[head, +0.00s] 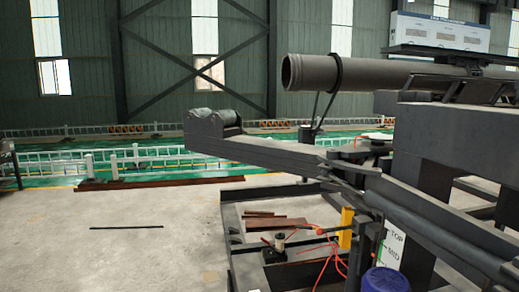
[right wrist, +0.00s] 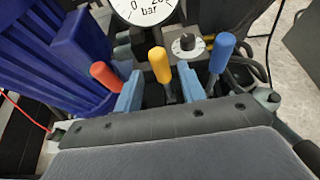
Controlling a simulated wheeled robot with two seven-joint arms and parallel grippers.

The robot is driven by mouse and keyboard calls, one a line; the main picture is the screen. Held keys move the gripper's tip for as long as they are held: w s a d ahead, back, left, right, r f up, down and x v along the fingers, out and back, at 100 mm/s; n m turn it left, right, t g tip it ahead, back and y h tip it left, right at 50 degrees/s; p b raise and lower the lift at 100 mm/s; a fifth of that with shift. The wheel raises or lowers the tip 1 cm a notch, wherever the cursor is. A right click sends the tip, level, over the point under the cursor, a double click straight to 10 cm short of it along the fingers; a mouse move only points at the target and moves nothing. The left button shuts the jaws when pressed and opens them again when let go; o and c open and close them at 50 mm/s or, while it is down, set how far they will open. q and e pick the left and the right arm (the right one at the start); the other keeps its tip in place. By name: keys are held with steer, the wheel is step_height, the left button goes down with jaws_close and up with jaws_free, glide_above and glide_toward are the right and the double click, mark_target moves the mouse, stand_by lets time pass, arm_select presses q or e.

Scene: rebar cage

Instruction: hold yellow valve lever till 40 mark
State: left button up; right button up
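In the right wrist view a yellow lever (right wrist: 160,64) stands between a red lever (right wrist: 106,75) on its left and a blue lever (right wrist: 221,60) on its right. My right gripper (right wrist: 159,84) has its two light blue fingers apart, one on each side of the yellow lever. Gaps show between the lever and both fingers. A white round gauge (right wrist: 145,8) marked "bar" is cut off by the top edge; 0 and 20 show, but no 40 mark or needle can be made out. My left gripper is not in view.
A black knob on a round dial (right wrist: 187,44) sits between the yellow and blue levers. A ribbed dark blue body (right wrist: 65,50) fills the left. In the head view a dark machine frame (head: 270,152) and a grey pipe (head: 365,74) fill the right; open concrete floor (head: 120,240) lies left.

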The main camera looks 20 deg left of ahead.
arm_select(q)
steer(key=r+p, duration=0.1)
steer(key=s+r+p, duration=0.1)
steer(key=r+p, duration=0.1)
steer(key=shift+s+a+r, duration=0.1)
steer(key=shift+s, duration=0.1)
arm_select(e)
steer(key=v, duration=0.5)
steer(key=shift+s+a, duration=0.15)
